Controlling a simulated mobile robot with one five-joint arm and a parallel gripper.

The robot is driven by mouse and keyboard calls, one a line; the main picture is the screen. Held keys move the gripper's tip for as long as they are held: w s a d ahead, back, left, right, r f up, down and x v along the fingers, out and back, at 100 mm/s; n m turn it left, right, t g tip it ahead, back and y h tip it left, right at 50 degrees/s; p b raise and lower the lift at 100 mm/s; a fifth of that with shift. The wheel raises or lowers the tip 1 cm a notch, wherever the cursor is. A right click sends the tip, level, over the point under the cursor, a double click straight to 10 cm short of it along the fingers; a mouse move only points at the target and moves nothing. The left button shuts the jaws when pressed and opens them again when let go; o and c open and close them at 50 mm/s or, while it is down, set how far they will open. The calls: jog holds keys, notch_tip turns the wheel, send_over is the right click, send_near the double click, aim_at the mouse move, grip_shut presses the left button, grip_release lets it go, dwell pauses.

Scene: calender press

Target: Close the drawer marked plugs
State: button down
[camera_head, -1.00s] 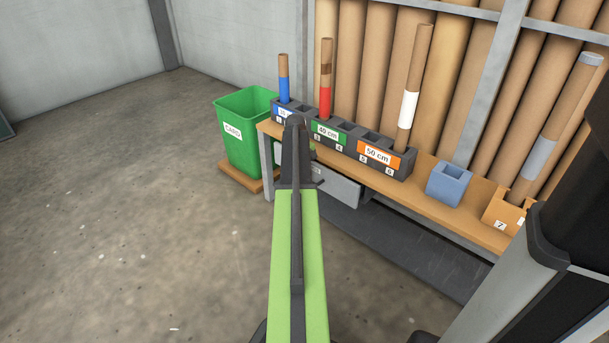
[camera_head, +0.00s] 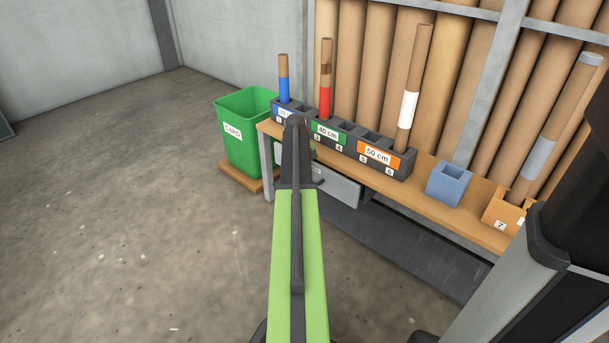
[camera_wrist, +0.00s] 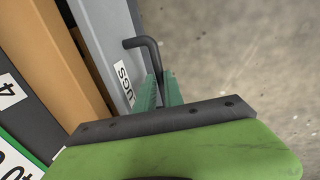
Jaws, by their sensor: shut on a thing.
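The grey drawer (camera_head: 338,186) is under the wooden bench, partly hidden behind my arm in the head view. In the wrist view its grey front (camera_wrist: 100,30) carries a white label (camera_wrist: 124,82) whose visible letters end in "UGS". A black bar handle (camera_wrist: 146,43) stands out from this front. My gripper (camera_wrist: 163,88) has green fingers that are shut on the handle; the dark wrist plate hides part of the grip. In the head view the fingers are hidden behind my arm. How far the drawer stands out is hard to tell.
A green bin (camera_head: 240,140) stands left of the bench. The concrete floor (camera_head: 130,220) at left is clear.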

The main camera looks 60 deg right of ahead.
jog(key=shift+s+d, duration=0.25)
jog(key=shift+d, duration=0.65)
jog(key=shift+s+d, duration=0.25)
jog(key=shift+d, duration=0.65)
jog(key=c, duration=1.5)
grip_release()
jog(key=shift+o, duration=0.2)
jog(key=a+r+p, duration=0.3)
jog(key=r+p, duration=1.4)
jog(key=shift+w, duration=0.45)
